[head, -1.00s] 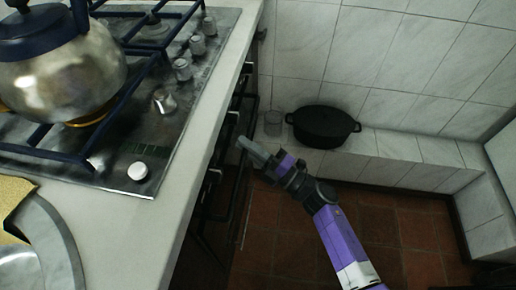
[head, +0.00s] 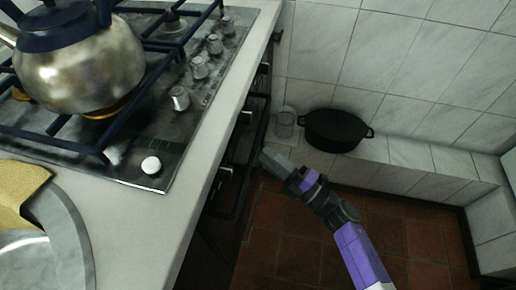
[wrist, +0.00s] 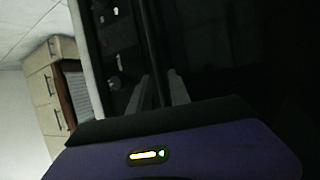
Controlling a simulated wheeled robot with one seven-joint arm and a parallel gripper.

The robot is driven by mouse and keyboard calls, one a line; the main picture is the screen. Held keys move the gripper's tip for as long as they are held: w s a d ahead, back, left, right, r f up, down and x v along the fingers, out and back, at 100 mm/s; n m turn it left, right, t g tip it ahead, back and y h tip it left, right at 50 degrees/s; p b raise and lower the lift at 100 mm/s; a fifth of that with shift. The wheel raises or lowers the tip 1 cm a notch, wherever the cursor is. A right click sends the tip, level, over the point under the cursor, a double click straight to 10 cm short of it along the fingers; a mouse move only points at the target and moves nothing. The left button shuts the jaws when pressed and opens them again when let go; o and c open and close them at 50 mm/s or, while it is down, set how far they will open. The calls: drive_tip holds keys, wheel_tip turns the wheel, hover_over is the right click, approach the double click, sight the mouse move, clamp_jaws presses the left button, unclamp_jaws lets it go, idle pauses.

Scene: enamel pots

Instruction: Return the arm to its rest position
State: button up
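My gripper (head: 272,160) is in the middle of the head view, beside the oven front and over the red tile floor. My purple arm reaches up to it from the lower right. In the wrist view the two grey fingers (wrist: 160,76) stand apart with an empty gap between them, so the gripper is open and holds nothing. The dark oven front shows beyond the fingers there.
A steel kettle (head: 80,65) stands on the gas hob (head: 128,160) at left. The pale counter edge (head: 205,150) and oven front (head: 235,160) are close to my gripper. A black pot (head: 337,130) and a clear glass (head: 285,122) sit on the tiled ledge. Floor (head: 420,235) at right looks clear.

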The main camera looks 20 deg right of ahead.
drive_tip(key=shift+v, duration=1.15)
drive_tip(key=shift+d, duration=0.15)
drive_tip(key=s+d+r+m+t+h, duration=0.25)
drive_tip(key=s+r+m+h, duration=0.3)
drive_tip(key=m, duration=0.35)
drive_tip(key=s+a+r+m+g+h, duration=0.25)
drive_tip(key=s+m, duration=0.45)
drive_tip(key=s, duration=0.6)
drive_tip(key=s+a+r+m+g+h, duration=0.1)
drive_tip(key=s+m+g+h, duration=0.45)
drive_tip(key=s, duration=0.85)
wheel_tip(320, 180, up, 19)
drive_tip(key=m+t+y+p, duration=0.1)
drive_tip(key=t+y+p, duration=0.1)
drive_tip(key=p, duration=1.7)
drive_tip(key=shift+w+y, duration=0.3)
drive_tip(key=shift+y, duration=0.15)
drive_tip(key=shift+o, duration=0.3)
drive_tip(key=shift+d+f, duration=0.1)
